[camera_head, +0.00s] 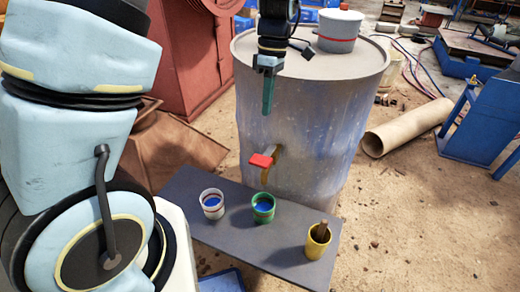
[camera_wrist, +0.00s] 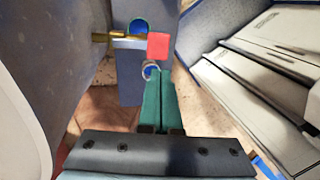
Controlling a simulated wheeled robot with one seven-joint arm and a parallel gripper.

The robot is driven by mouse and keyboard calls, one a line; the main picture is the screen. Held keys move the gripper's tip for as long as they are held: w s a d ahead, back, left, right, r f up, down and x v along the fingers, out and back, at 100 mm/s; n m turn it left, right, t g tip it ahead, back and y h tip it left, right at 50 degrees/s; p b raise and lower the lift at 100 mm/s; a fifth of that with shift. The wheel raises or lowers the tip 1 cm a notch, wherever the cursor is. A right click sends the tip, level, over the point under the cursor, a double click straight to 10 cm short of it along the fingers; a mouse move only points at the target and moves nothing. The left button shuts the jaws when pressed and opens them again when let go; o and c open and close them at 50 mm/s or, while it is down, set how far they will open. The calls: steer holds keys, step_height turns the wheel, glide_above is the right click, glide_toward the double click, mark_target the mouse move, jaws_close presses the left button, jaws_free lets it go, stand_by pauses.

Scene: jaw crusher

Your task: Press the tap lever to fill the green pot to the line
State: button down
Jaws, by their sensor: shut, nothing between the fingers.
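The red tap lever (camera_head: 261,160) sits on a brass tap (camera_head: 277,167) on the front of a large drum. The green pot (camera_head: 263,208) stands upright on the bench below the tap, with blue liquid inside. A reddish line shows near its rim, but the level against it is too small to read. My gripper (camera_head: 267,112) points down above the lever, apart from it, its teal fingers shut and empty. In the wrist view the lever (camera_wrist: 158,46) is just beyond the fingertips (camera_wrist: 160,74), and the green pot (camera_wrist: 138,27) is partly hidden behind the tap.
A white pot (camera_head: 212,204) with blue liquid stands left of the green pot. A yellow cup (camera_head: 318,241) holding a stick stands to the right on the grey bench (camera_head: 240,242). The drum (camera_head: 310,120) rises close behind, with a lidded grey pot (camera_head: 339,32) on top.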

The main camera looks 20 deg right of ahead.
mark_target(262, 161)
steer(key=p+x, duration=0.1)
steer(key=x, duration=1.3)
steer(key=shift+f, duration=0.1)
